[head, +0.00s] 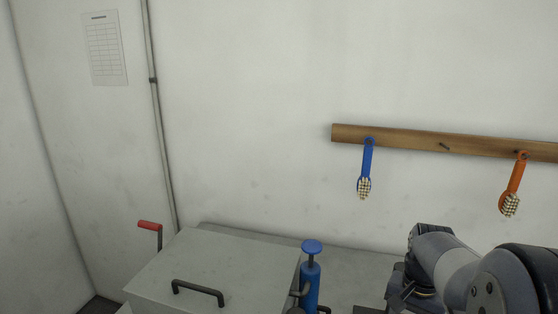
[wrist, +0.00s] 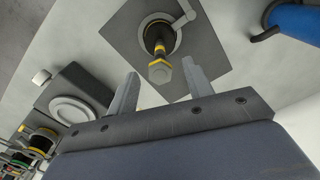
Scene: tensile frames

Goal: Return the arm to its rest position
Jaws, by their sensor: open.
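My arm (head: 450,270) shows folded at the lower right of the head view; its gripper is out of sight there. In the wrist view my gripper (wrist: 158,88) shows two grey fingers set wide apart, with nothing between them that I can see held. Beyond the fingers is an upright fitting (wrist: 160,45) with a yellow band and a hex-shaped end, on a dark square plate (wrist: 195,60). Whether the fingers are near it in depth is hard to tell.
A grey box (head: 220,265) with a black handle and a blue pump (head: 311,280) stand left of my arm. A wooden rail (head: 420,140) on the wall holds a blue brush (head: 367,165) and an orange brush (head: 514,185). A dark block (wrist: 75,95) lies left of the fingers.

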